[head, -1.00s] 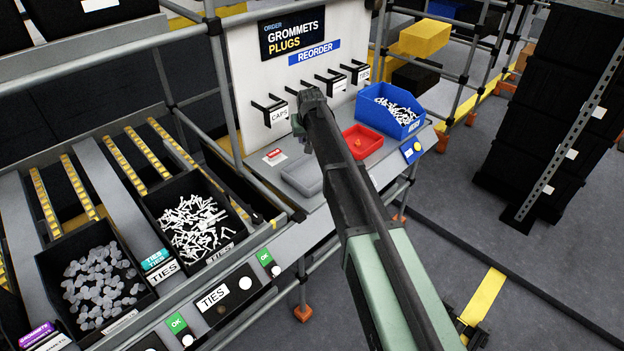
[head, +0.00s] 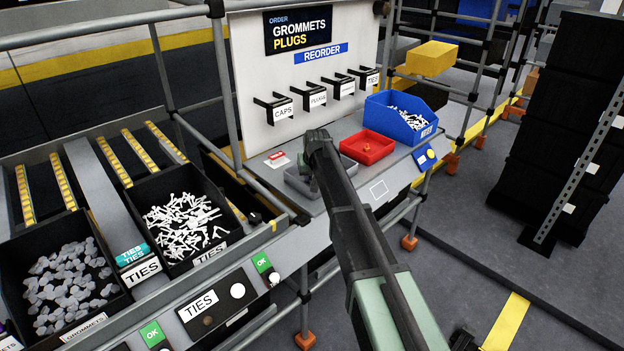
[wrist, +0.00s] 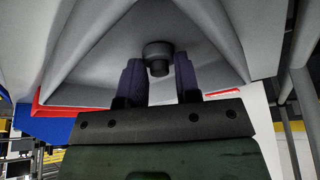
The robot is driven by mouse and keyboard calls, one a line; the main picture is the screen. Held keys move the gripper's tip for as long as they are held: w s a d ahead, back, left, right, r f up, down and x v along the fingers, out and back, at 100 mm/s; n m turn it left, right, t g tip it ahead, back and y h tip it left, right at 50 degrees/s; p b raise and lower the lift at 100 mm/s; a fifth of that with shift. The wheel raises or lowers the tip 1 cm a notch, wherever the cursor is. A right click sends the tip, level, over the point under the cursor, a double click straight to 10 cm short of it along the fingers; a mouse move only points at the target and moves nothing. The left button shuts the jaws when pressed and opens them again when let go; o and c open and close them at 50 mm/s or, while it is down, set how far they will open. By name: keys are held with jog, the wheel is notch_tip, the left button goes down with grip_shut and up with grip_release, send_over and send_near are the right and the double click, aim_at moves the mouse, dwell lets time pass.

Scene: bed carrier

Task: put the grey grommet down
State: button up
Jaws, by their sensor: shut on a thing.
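The grey grommet (wrist: 158,53) sits between the two purple fingers of my gripper (wrist: 159,76) in the wrist view, and my gripper is shut on it. The grey tray (head: 298,184) is on the shelf at the middle of the head view, left of the red tray. Its grey sloping walls and floor (wrist: 95,72) fill the upper part of the wrist view around the fingers. In the head view my arm hides the grommet and most of my gripper. I cannot tell whether the grommet touches the tray floor.
The red tray (head: 380,158) stands close on the right, with a small orange thing in it. Beyond it is the blue bin (head: 408,97) of white parts. Black bins of grommets (head: 20,258) and ties (head: 170,180) are at left. Hooks (head: 283,98) stick out from the board behind.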

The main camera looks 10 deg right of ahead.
jog(key=shift+f, duration=0.15)
jog(key=o, duration=1)
jog(key=shift+c, duration=0.2)
jog(key=shift+r, duration=0.4)
jog(key=p+v, duration=1.2)
jog(key=s+f+g, duration=0.1)
jog(key=s+g, duration=0.3)
jog(key=s, duration=3.1)
jog(key=shift+d+f+b, duration=0.3)
jog(key=shift+f+b, duration=0.1)
jog(key=shift+b, duration=0.05)
